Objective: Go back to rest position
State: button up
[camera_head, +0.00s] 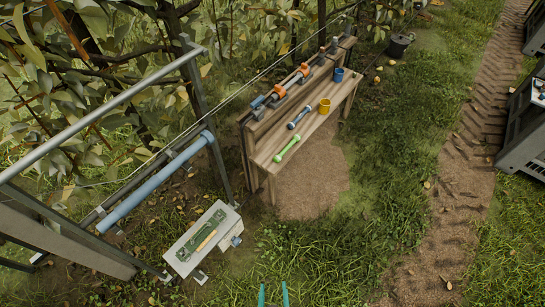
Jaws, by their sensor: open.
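My gripper (273,294) shows only as two teal fingertips at the bottom edge of the head view. The fingertips stand apart, with grass visible between them and nothing held. The rest of the gripper and my arm are out of the picture. The fingertips are in front of the grass, to the right of a white box and below a wooden bench in the picture. They appear clear of both.
The wooden bench (262,157) holds a yellow cup (324,106), a blue cup (338,74) and several tools. The white box (183,262) carries a green tool. A metal rail frame (98,102) stands left. A dirt track (440,215) and open grass lie right.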

jog(key=s+r+t, duration=0.2)
jog(key=s+r, duration=0.1)
jog(key=r, duration=1)
jog(key=s+r+m+t, duration=0.1)
jog(key=s+r+t, duration=0.2)
jog(key=r, duration=1)
jog(key=shift+a+r, duration=0.15)
